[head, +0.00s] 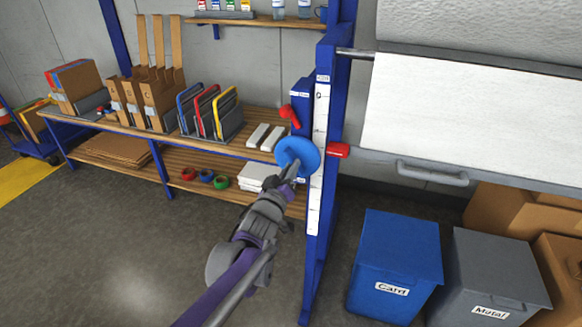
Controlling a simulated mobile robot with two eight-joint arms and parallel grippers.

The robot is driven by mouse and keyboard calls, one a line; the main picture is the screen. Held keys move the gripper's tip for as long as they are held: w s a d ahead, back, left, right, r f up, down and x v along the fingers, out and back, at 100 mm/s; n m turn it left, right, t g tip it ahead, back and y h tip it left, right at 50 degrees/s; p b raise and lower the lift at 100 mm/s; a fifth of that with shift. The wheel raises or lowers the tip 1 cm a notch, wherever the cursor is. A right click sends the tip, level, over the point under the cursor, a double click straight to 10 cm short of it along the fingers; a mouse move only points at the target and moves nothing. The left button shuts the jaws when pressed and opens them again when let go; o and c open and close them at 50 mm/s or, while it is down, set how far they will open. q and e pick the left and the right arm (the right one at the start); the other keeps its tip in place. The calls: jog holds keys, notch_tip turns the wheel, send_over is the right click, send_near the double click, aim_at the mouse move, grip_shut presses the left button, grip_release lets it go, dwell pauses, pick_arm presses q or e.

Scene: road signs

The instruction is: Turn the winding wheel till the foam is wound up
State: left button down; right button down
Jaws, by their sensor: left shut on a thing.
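The winding wheel (298,149) is a light blue disc on the side of the blue upright of the rack. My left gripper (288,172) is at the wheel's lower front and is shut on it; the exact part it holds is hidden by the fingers. The white foam sheet (470,115) hangs at the right of the upright, below a thick light grey roll (500,25). A grey bar with a handle (432,174) runs along the sheet's lower edge. My right gripper is not in view.
A red lever (289,114) and a red block (338,150) sit near the wheel. A bench (130,128) with cartons and coloured dividers stands at the left. A blue Card bin (397,255) and grey Metal bin (490,270) stand at the right. The floor in front is clear.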

pick_arm(q)
jog(key=shift+m+p, duration=0.9)
jog(key=shift+m, duration=3.3)
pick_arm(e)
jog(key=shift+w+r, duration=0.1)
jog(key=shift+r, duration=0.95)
pick_arm(q)
jog(key=c, duration=0.9)
grip_release()
jog(key=shift+o, duration=0.2)
jog(key=v, duration=1.1)
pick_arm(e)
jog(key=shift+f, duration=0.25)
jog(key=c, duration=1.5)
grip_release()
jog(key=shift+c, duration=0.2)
